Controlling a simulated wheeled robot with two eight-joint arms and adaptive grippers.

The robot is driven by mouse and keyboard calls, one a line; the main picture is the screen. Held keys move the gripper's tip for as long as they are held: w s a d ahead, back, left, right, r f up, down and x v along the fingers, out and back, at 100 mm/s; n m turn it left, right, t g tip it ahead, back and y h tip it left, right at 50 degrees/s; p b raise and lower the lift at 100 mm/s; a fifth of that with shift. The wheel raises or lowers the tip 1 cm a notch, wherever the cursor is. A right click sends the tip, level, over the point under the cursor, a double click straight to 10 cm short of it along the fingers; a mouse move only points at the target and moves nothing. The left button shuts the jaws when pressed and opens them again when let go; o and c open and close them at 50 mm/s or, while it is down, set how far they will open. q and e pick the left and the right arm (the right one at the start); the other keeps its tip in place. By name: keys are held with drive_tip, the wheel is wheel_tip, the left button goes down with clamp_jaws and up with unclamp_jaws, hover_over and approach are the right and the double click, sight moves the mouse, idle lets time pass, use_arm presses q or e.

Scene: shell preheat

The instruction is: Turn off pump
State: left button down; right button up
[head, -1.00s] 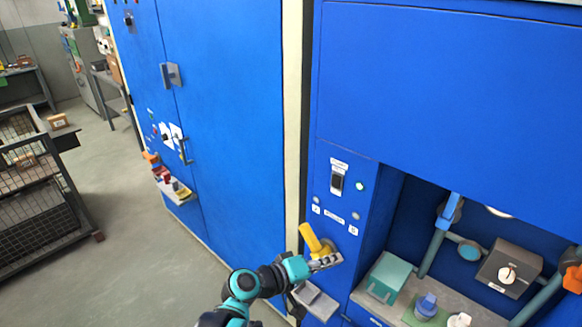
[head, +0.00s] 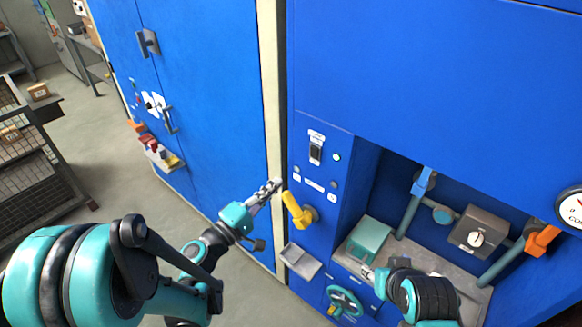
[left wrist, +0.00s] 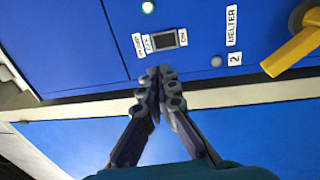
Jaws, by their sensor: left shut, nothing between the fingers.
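A black rocker switch (head: 316,150) sits on the blue panel under a white label. That view also shows the switch (left wrist: 168,40) between small labels, one hard to read. My left gripper (head: 277,184) is shut and empty, below and left of the switch, beside the yellow lever (head: 293,205). In the left wrist view its fingertips (left wrist: 158,73) point toward the switch, apparently short of it. My right gripper (head: 368,272) is small and partly hidden by its arm.
A "MELTER 2" label (left wrist: 233,30) is near the yellow lever. A small grey tray (head: 300,261) and a teal handwheel (head: 344,300) are below. A recess at right holds a teal box (head: 369,238), a grey knob box (head: 478,233) and pipes.

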sight(312, 149)
use_arm(q)
drive_tip(key=x, duration=1.2)
drive_tip(key=shift+w+d, duration=0.1)
drive_tip(key=shift+w+d+r, duration=0.15)
drive_tip(key=shift+w+d, duration=0.2)
drive_tip(key=shift+w, duration=0.15)
use_arm(e)
drive_tip(key=shift+f, duration=0.25)
use_arm(q)
drive_tip(key=shift+w+d+r+b, duration=0.15)
drive_tip(key=shift+w+b, duration=0.1)
drive_tip(key=shift+b, duration=0.05)
